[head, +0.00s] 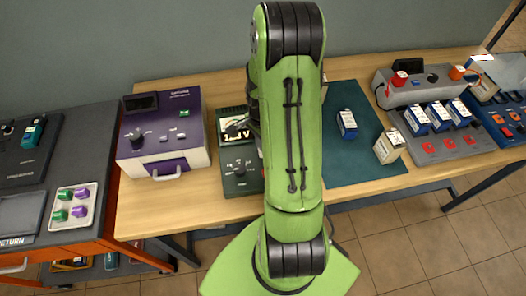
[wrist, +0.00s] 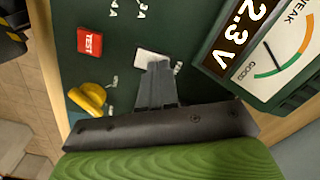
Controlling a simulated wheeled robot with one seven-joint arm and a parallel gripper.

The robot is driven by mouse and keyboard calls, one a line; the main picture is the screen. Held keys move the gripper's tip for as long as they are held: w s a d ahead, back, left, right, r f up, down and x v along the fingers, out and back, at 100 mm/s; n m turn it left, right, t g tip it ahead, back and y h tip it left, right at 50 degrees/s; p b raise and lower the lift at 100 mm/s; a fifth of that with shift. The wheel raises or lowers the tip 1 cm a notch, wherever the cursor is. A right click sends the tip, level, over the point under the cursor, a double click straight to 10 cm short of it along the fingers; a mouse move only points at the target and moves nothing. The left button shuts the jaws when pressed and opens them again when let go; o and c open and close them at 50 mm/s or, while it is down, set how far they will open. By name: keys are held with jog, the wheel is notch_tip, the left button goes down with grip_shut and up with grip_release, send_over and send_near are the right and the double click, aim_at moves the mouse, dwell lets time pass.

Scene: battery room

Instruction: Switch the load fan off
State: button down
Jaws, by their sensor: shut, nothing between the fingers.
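My gripper (wrist: 158,68) is shut and empty in the wrist view. Its fingertips are over or against a white switch-like part (wrist: 146,57) on a dark green tester panel, partly covering it; I cannot tell whether they touch, or which way that part is set. The tester (head: 236,186) stands on the wooden table in the head view, partly hidden behind my green arm. Its panel also carries a red TEST button (wrist: 90,41), a yellow knob (wrist: 88,98) and a display (wrist: 243,32) ending in "2.3 V". I cannot pick out a fan.
A needle gauge (wrist: 282,60) sits beside the display. A purple and white device (head: 165,135) is left of the tester. A grey charger (head: 448,147) stands farther right.

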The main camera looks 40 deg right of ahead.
jog(key=shift+f, duration=0.25)
jog(key=shift+r, duration=0.1)
notch_tip(320, 180, up, 7)
jog(key=p, duration=0.5)
dwell(0.5)
